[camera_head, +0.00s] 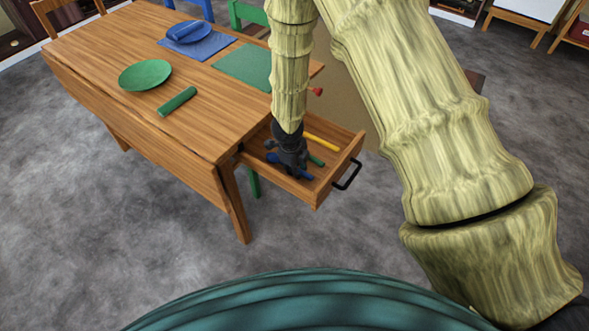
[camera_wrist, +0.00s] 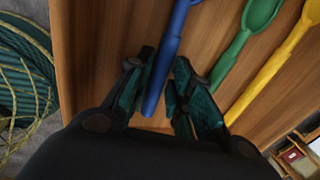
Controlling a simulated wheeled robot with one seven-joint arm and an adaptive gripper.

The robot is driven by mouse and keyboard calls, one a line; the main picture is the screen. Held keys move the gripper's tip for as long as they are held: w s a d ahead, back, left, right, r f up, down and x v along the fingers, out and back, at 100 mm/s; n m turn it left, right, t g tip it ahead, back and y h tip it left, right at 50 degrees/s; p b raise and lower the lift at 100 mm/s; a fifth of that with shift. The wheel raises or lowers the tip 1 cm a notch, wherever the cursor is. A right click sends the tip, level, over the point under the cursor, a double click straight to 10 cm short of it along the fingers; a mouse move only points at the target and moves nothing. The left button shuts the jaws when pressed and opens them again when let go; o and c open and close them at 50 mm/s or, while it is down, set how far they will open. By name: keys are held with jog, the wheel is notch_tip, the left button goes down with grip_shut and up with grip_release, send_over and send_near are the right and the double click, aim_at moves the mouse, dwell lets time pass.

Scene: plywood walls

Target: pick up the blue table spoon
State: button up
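The blue table spoon (camera_wrist: 175,32) lies in the open wooden drawer (camera_head: 326,186). In the wrist view its handle runs between the two fingers of my gripper (camera_wrist: 160,95), and its bowl is out of the frame at the top. My gripper (camera_head: 290,168) is down inside the drawer in the head view, with part of the blue spoon (camera_head: 275,158) showing beside it. The fingers stand on either side of the handle, with a gap at least on the right. I cannot tell whether the left finger touches it.
A green spoon (camera_wrist: 231,58) and a yellow one (camera_wrist: 272,70) lie to the right of the blue spoon in the drawer. The drawer has a black handle (camera_head: 348,176).

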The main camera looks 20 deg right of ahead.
grip_shut()
jog(key=shift+r, duration=0.15)
